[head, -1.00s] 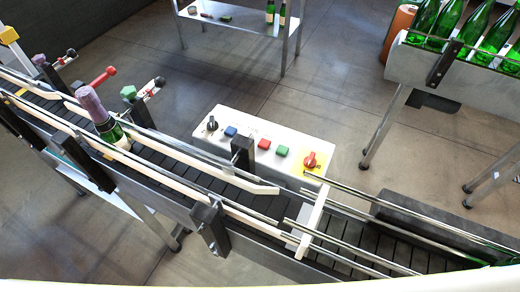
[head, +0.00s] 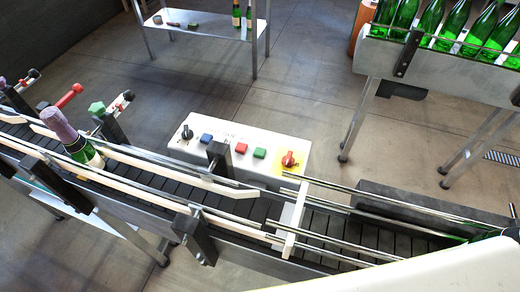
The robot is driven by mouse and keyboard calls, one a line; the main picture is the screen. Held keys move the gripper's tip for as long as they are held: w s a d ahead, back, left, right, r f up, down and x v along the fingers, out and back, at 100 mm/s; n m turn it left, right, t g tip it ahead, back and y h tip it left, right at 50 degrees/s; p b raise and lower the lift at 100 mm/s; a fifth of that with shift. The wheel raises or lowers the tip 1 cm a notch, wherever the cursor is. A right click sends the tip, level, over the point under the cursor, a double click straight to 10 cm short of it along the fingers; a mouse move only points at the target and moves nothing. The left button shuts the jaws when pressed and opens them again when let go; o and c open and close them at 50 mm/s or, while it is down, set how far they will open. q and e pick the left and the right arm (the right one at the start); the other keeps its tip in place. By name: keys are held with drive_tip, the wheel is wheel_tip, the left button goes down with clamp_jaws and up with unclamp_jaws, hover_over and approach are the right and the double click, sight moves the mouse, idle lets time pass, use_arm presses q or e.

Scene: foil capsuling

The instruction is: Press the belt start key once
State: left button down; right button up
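A white control box (head: 222,132) stands behind the conveyor belt (head: 250,208). On its top, from left to right, are a black knob (head: 187,132), a blue key (head: 207,138), a red key (head: 241,148), a green key (head: 260,153) and a red rotary switch (head: 289,159) on a yellow patch. The key labels are too small to read, so I cannot tell by text which one is belt start. A black rail post stands in front of the box between the blue and red keys. Neither of my grippers is in view.
A green bottle with a purple foil top (head: 60,125) stands upright on the belt at left, between guide rails. A rack of green bottles (head: 400,57) stands at the back right. A metal table (head: 200,28) is at the back. Floor behind the box is clear.

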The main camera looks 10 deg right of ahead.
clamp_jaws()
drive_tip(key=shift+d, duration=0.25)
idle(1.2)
